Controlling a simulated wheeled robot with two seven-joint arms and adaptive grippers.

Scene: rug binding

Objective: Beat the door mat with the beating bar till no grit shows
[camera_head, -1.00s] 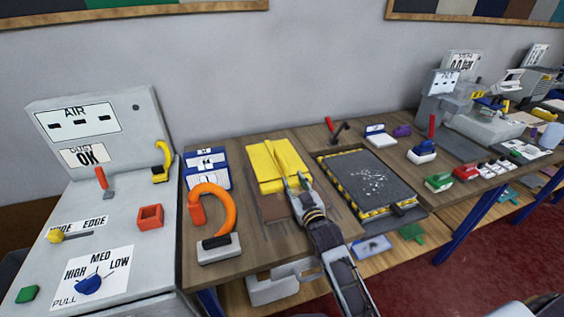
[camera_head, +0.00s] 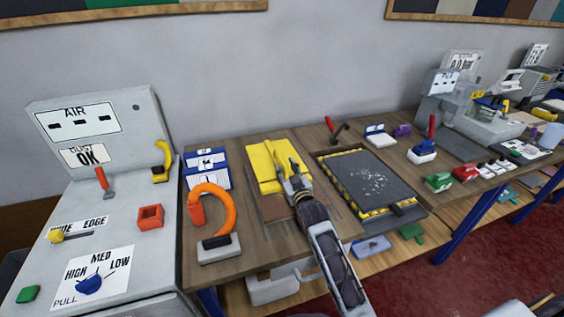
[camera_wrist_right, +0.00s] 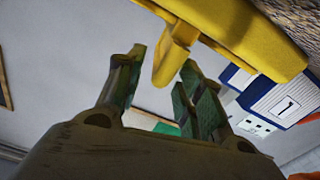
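The dark door mat (camera_head: 352,170) lies flat in a shallow tray with a yellow-and-black striped edge (camera_head: 340,196). Pale grit (camera_head: 372,181) shows in a patch on the mat's middle. My right gripper (camera_head: 291,174) is left of the mat, over a yellow block (camera_head: 262,172) with a raised yellow bar-like piece. In the right wrist view the two fingers (camera_wrist_right: 162,78) stand apart, with the end of the yellow piece (camera_wrist_right: 178,52) between or just beyond them. I cannot tell whether they touch it, or whether it is the beating bar. My left gripper is out of view.
An orange hooked tool (camera_head: 214,205) stands left of my right arm, near blue-and-white boxes (camera_head: 207,168). A red-handled tool (camera_head: 337,131) lies behind the mat. Green and red blocks (camera_head: 438,181) sit right of it. A grey control console (camera_head: 100,200) fills the left.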

